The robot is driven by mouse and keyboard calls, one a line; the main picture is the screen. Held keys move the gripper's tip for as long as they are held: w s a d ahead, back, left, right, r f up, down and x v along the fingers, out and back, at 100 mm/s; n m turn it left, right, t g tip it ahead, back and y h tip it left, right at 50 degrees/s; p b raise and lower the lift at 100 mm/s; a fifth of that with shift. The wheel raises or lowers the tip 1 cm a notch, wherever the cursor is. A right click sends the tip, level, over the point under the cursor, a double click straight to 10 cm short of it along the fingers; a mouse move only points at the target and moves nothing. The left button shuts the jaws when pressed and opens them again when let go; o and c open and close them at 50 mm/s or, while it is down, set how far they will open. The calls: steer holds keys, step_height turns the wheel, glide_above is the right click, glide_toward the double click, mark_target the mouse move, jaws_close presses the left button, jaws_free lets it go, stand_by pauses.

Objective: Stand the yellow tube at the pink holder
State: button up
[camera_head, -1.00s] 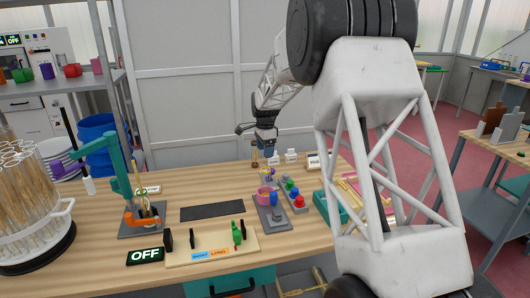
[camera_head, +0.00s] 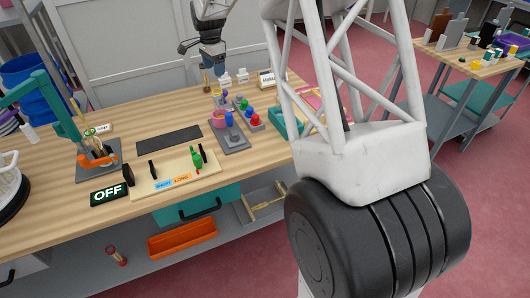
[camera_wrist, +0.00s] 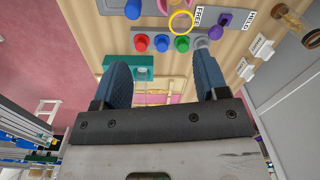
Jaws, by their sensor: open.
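My gripper (camera_head: 210,66) is open and hangs above the back of the bench; in the wrist view its two blue fingers (camera_wrist: 162,72) are spread with nothing held between them. A pink round holder (camera_head: 219,118) stands on a grey base among small coloured parts. It shows at the top edge of the wrist view (camera_wrist: 172,4), partly cut off. A yellow ring (camera_wrist: 181,22) shows beside it, near a FREE label. I cannot tell whether this ring belongs to the yellow tube. Long yellow pieces lie in or near a pink tray (camera_head: 318,104), partly hidden by my arm.
A row of red, blue, green and grey knobs (camera_wrist: 162,43) lies close by. A teal box (camera_head: 287,122) stands to its right.

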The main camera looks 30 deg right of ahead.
steer(key=s+a+r+n, duration=0.1)
steer(key=s+r+n, duration=0.25)
steer(key=s, duration=0.55)
steer(key=s+a+r+n+t, duration=0.15)
steer(key=s+r, duration=0.25)
steer(key=s, duration=0.6)
steer(key=s+a+r+n, duration=0.1)
steer(key=s+r+n, duration=0.25)
steer(key=s, duration=0.55)
steer(key=s+a+f+n, duration=0.1)
steer(key=s+f+n, duration=0.1)
steer(key=s, duration=1.1)
steer(key=s+a+f+n, duration=0.1)
steer(key=s+n, duration=0.3)
steer(key=s, duration=1)
steer(key=shift+f+n+t, duration=0.35)
steer(key=shift+f+t, duration=0.1)
steer(key=shift+f, duration=0.3)
